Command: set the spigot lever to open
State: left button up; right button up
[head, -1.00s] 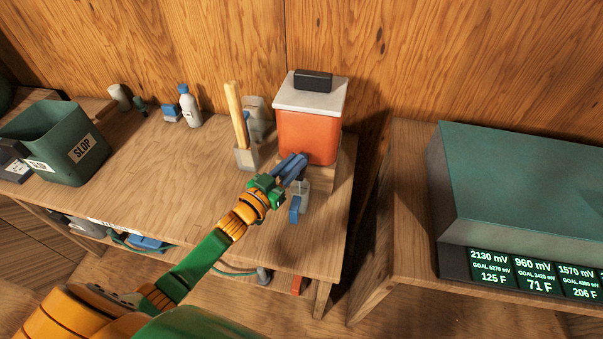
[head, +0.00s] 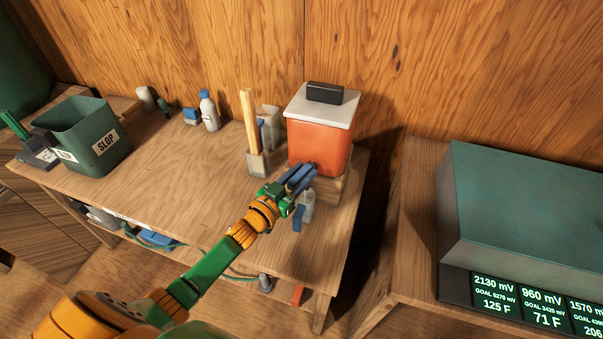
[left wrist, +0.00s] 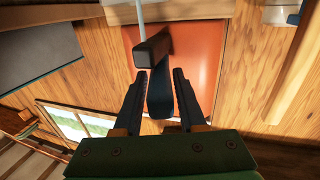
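An orange drink cooler (head: 319,148) with a pale lid stands on a wooden block at the back right of the bench. Its front shows in the left wrist view (left wrist: 200,50), with a dark spigot (left wrist: 153,48) on it. A dark lever (left wrist: 160,97) extends from the spigot between the fingers of my left gripper (left wrist: 161,78). The fingers stand apart, one on each side of the lever, with narrow gaps visible. In the head view my left gripper (head: 304,178) is at the cooler's lower front and hides the spigot there. My right gripper is out of view.
A small clear and blue item (head: 301,212) stands just below the gripper. A holder (head: 258,164) with a wooden stick is left of the cooler. A green SLOP bin (head: 85,135) stands at the bench's left. The middle of the bench is clear.

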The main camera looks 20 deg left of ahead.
aim_at(290, 187)
pick_arm(q)
jog(key=s, duration=0.3)
jog(key=s+a, duration=0.1)
jog(key=s, duration=0.3)
jog(key=shift+a, duration=0.2)
dwell(0.4)
